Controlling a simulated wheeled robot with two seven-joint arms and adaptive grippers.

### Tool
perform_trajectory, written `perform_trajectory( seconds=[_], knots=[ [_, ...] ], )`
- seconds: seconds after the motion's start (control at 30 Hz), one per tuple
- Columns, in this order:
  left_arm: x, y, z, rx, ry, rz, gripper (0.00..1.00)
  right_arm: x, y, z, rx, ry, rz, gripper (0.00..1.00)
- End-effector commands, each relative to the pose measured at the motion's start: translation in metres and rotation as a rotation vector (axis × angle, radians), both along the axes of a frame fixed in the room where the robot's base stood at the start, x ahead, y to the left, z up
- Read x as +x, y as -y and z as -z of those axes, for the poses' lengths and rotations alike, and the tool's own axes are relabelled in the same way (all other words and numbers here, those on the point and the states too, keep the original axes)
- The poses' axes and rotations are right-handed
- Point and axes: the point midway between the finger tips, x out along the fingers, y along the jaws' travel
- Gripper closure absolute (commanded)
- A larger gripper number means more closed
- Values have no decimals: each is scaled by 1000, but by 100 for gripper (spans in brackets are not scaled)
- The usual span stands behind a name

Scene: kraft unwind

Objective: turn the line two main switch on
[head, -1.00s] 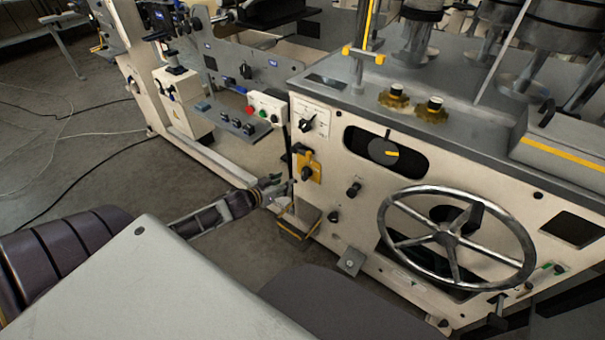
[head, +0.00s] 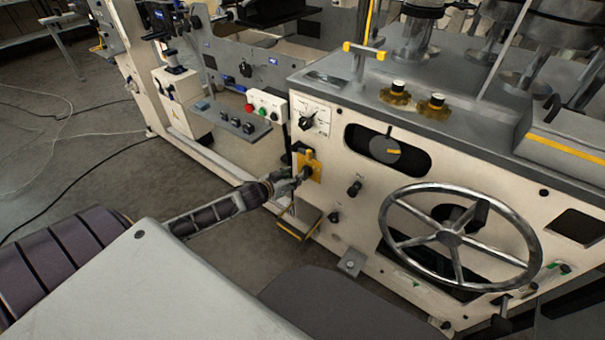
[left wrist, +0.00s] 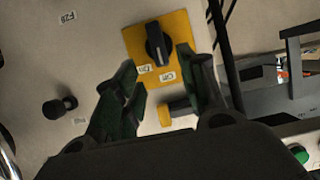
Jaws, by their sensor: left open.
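The main switch is a black rotary knob (left wrist: 157,46) on a yellow plate (left wrist: 184,22) on the cream machine front. Two small white labels sit by the knob, one seeming to read ON and the other OFF, upside down in the left wrist view. The knob's bar stands nearly upright in that view. In the head view the yellow plate (head: 314,165) is partly covered by my gripper. My left gripper (left wrist: 156,60) is open, its two dark fingers on either side of the knob's lower end. Contact with the knob cannot be told. My right gripper is out of view.
A black knob (left wrist: 60,107) is beside the plate, and a small yellow-and-black part (left wrist: 178,109) is below it. A button box (head: 266,107) and a dial (head: 308,122) are near the switch. A large handwheel (head: 450,238) stands to the right. A yellow-edged bin (head: 298,222) is below.

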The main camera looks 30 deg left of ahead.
Motion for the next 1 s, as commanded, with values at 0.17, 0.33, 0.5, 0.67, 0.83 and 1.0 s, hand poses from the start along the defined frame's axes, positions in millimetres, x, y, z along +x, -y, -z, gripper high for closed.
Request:
perform_trajectory(
  seconds=[0.17, 0.33, 0.5, 0.67, 0.83, 1.0],
  knots=[
    [11, 0, 5, 0, 1, -1, 59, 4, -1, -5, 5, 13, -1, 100],
    [20, 1, 9, 0, 0, -1, 59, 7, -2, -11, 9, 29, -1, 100],
    [30, 2, 13, -1, 1, -1, 59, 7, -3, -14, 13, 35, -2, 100],
    [39, 2, 16, 0, 1, -1, 59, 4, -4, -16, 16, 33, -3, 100],
    [48, 3, 20, 0, 1, -1, 59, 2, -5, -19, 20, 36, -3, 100],
    [58, 4, 24, 0, 1, 0, 59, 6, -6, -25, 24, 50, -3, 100]
  ],
)
